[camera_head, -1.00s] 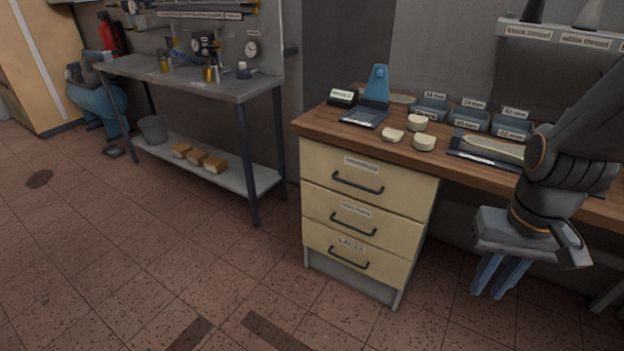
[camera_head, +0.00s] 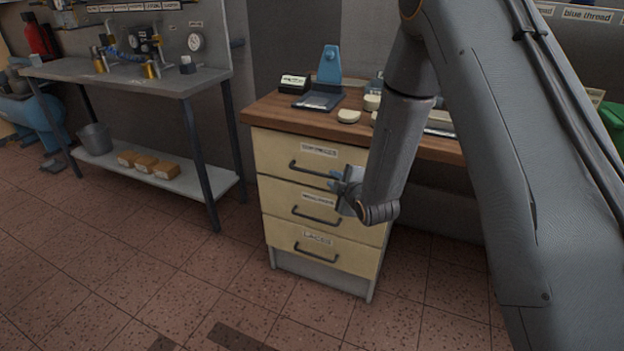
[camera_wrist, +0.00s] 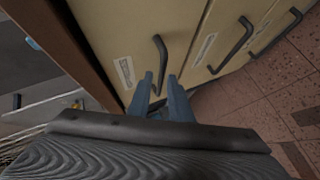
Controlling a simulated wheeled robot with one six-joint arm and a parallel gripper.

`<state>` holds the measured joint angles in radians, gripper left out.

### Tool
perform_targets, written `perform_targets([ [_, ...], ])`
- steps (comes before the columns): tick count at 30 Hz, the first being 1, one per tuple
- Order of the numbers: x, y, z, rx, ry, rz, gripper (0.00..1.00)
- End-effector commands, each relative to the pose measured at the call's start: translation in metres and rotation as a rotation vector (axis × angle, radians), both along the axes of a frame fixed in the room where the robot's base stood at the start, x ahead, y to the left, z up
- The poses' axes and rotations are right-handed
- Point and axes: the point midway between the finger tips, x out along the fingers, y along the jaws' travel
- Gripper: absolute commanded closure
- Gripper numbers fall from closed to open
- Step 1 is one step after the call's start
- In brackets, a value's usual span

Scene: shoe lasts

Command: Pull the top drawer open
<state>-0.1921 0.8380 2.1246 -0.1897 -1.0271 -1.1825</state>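The top drawer (camera_head: 275,151) of the cream cabinet is closed, with a label and a dark bar handle (camera_head: 308,169) on its front. My gripper (camera_head: 336,180) is at the right end of this handle. In the wrist view, my gripper (camera_wrist: 159,88) shows two blue fingers, apart, with the top drawer's handle (camera_wrist: 160,55) reaching down between their tips. The fingers do not look closed on the bar; contact cannot be told. My forearm hides the right part of the cabinet front in the head view.
Two lower drawers with handles (camera_head: 316,216) sit below. The wooden worktop (camera_head: 270,112) above carries a blue stand (camera_head: 330,66) and pale round pieces (camera_head: 348,116). A grey metal bench (camera_head: 130,75) stands at left. The tiled floor before the cabinet is clear.

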Motion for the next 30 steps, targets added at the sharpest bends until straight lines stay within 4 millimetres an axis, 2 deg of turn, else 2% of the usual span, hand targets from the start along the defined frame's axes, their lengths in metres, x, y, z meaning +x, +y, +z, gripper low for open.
perform_targets([
  [1,0.004,0.011,-0.012,-0.022,-0.060,0.037,0.81],
  [3,0.008,0.022,-0.017,-0.052,-0.144,0.077,0.81],
  [9,0.012,0.039,-0.022,-0.096,-0.278,0.130,0.81],
  [14,0.023,0.046,-0.023,-0.100,-0.296,0.136,0.81],
  [24,0.067,0.066,-0.029,-0.100,-0.293,0.133,0.81],
  [30,0.079,0.072,-0.032,-0.100,-0.291,0.134,0.81],
])
